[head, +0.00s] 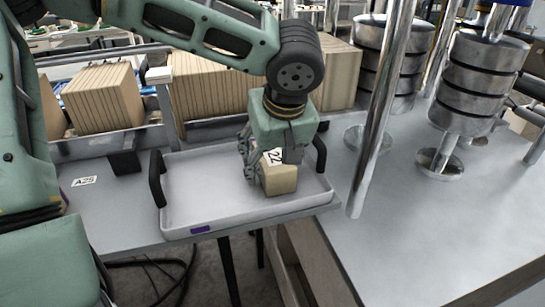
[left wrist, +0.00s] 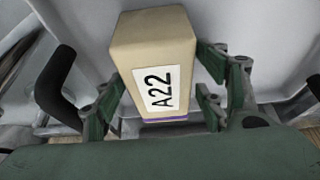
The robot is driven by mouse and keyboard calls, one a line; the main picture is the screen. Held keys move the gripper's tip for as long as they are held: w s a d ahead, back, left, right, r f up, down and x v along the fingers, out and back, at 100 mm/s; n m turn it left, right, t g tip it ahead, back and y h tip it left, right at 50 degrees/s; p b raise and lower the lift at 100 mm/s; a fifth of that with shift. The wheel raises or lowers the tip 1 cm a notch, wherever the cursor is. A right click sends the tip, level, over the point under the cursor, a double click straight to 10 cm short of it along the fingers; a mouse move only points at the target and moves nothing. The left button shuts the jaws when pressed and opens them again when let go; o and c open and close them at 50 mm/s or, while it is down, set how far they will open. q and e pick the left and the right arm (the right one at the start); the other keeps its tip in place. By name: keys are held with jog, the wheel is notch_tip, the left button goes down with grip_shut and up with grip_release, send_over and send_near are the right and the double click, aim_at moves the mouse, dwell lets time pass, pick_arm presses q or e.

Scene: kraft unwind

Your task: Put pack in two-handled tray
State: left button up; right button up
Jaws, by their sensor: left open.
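The pack (head: 282,180) is a tan block with a white label, which reads A22 in the left wrist view (left wrist: 150,50). It appears to stand on the floor of the two-handled tray (head: 200,205), right of the tray's middle. The tray is white, with a black handle at each end; part of it also shows in the left wrist view (left wrist: 255,35). My left gripper (head: 260,178) is low over the tray, open, with its fingers on either side of the pack. Its fingers partly hide the pack in the head view. My right gripper is not in view.
The tray lies on a grey table, with an A25 label (head: 84,181) to its left. Brown cartons (head: 103,97) stand behind. A shiny post (head: 382,110) rises just right of the tray, with stacked metal discs (head: 478,75) beyond.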

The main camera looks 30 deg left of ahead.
pick_arm(q)
jog(key=v, duration=1.2)
jog(key=shift+r, duration=0.15)
jog(key=shift+s, duration=0.1)
